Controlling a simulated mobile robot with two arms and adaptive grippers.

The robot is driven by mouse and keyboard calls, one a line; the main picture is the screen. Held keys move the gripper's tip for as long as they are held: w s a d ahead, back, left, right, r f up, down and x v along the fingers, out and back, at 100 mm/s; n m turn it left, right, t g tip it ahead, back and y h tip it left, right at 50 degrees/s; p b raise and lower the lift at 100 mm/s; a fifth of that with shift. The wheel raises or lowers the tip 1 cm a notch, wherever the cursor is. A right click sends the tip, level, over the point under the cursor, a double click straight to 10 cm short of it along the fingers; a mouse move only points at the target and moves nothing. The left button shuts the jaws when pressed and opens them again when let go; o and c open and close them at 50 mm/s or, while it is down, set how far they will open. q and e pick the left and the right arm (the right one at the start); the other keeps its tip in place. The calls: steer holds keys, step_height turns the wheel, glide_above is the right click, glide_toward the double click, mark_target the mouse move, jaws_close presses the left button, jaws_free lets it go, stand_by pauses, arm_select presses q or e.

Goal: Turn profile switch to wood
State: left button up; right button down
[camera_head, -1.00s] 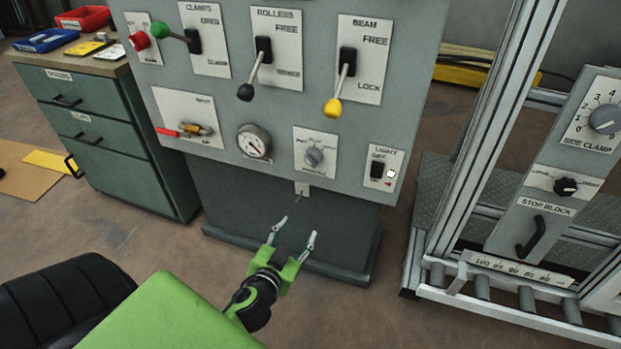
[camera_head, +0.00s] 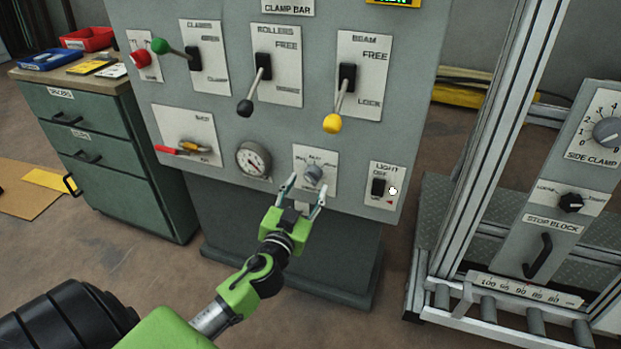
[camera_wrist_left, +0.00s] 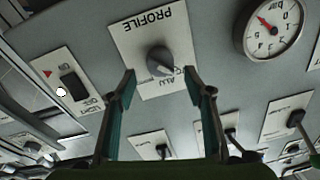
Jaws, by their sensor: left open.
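The profile switch (camera_head: 313,174) is a grey round knob on a white plate, low on the grey control panel (camera_head: 225,135). In the left wrist view the knob (camera_wrist_left: 160,61) sits on a plate lettered PROFILE, with ALU legible near it; the wood lettering is not readable. My left gripper (camera_head: 304,188) is open, its two fingers pointing at the panel just below the knob. In the left wrist view the open fingers (camera_wrist_left: 162,82) stand either side of the knob's lower area and do not appear to touch it. My right gripper is not in view.
A pressure gauge (camera_head: 253,160) is left of the switch and a light switch (camera_head: 379,187) is right. Levers with black (camera_head: 245,107) and yellow (camera_head: 333,123) knobs hang above. A metal frame (camera_head: 470,150) stands at right, green drawers (camera_head: 105,155) at left.

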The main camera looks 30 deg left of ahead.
mark_target(311, 180)
arm_select(q)
steer(key=shift+x, duration=2)
steer(key=c, duration=1.1)
